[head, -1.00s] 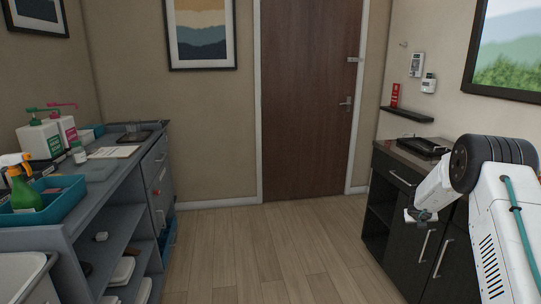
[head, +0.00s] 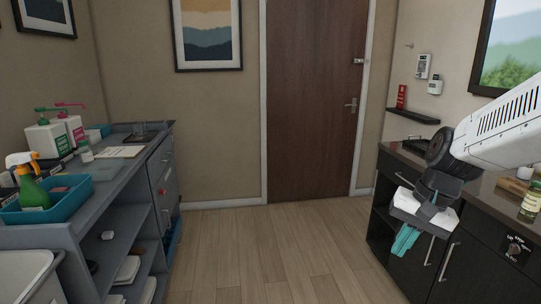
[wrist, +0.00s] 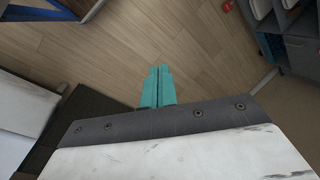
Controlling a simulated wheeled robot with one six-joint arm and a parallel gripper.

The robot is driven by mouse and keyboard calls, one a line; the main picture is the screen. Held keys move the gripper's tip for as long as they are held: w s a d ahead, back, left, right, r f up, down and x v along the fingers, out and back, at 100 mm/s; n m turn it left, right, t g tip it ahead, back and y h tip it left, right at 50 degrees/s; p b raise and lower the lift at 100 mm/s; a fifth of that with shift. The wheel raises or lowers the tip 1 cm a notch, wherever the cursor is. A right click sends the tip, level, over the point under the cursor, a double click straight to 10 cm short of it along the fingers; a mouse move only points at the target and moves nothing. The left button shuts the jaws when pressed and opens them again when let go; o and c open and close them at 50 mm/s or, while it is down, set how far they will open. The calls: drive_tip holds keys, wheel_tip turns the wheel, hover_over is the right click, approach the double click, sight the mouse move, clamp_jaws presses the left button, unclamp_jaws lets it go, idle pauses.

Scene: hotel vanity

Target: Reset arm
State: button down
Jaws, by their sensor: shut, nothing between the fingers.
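My gripper (head: 404,242) hangs at the right of the head view, fingers pointing down, in front of the dark cabinet. Its two teal fingers lie together with nothing between them. In the wrist view the closed fingers (wrist: 157,86) point out over the bare wooden floor. My arm reaches in from the right edge of the head view, over the dark cabinet's side.
A grey shelf cart (head: 150,170) with soap bottles and a blue tray (head: 70,200) stands on the left. The dark cabinet (head: 400,265) stands on the right, with a jar (head: 531,203) on top. The floor (head: 270,250) between is clear.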

drive_tip(key=s+r+n+h, duration=0.1)
drive_tip(key=s+r+n, duration=0.1)
drive_tip(key=s, duration=0.7)
drive_tip(key=s+r+n+h, duration=0.2)
drive_tip(key=s+n, duration=0.1)
drive_tip(key=s, duration=0.7)
drive_tip(key=shift+s+r+t, duration=0.15)
drive_tip(key=shift+r+t, duration=0.15)
drive_tip(key=shift+t, duration=0.1)
drive_tip(key=shift+a, duration=0.1)
